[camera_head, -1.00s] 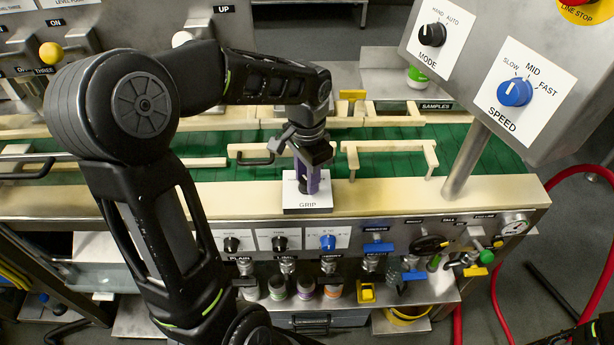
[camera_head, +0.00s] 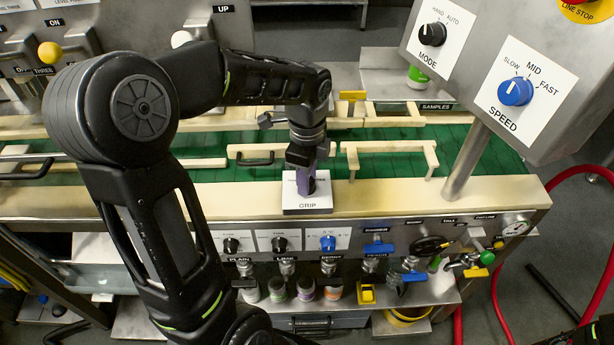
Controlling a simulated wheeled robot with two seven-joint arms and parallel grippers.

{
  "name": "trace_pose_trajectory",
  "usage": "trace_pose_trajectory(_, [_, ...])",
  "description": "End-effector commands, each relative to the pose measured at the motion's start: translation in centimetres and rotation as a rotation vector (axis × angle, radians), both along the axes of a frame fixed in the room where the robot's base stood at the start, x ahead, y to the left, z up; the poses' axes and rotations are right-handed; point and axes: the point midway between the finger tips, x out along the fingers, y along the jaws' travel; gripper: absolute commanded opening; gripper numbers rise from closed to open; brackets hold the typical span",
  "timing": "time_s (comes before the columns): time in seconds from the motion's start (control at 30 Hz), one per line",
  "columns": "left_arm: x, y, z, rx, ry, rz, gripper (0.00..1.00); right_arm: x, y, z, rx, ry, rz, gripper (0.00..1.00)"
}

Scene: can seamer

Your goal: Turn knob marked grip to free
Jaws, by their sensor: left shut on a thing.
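The grip knob sits on a small white plate marked GRIP (camera_head: 308,207) on the cream front rail of the machine. My left gripper (camera_head: 306,186) points down at this plate from above and is shut on the knob. The gripper and its purple-grey fingers hide most of the knob and much of the plate's upper lettering, so I cannot read where the knob points. My right gripper is not in view; only a dark piece of my body shows at the bottom right corner.
A green conveyor (camera_head: 380,160) with cream guide rails runs behind the plate. Below are several small knobs, among them a blue one (camera_head: 328,243), and valves with blue handles. A tilted panel with a MODE knob (camera_head: 432,34) and a blue SPEED knob (camera_head: 515,91) stands at upper right.

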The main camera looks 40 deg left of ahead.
Motion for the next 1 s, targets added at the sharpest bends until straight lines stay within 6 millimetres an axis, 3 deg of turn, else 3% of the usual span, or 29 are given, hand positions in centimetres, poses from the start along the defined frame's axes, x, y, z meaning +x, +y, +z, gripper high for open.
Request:
trace_pose_trajectory(0.5, [0.09,0.01,0.1,0.0,-0.003,-0.368,0.0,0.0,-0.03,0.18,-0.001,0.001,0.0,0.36])
trace_pose_trajectory(1.0, [0.1,0.02,0.1,0.002,-0.004,-0.423,0.0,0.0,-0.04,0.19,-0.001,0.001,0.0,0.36])
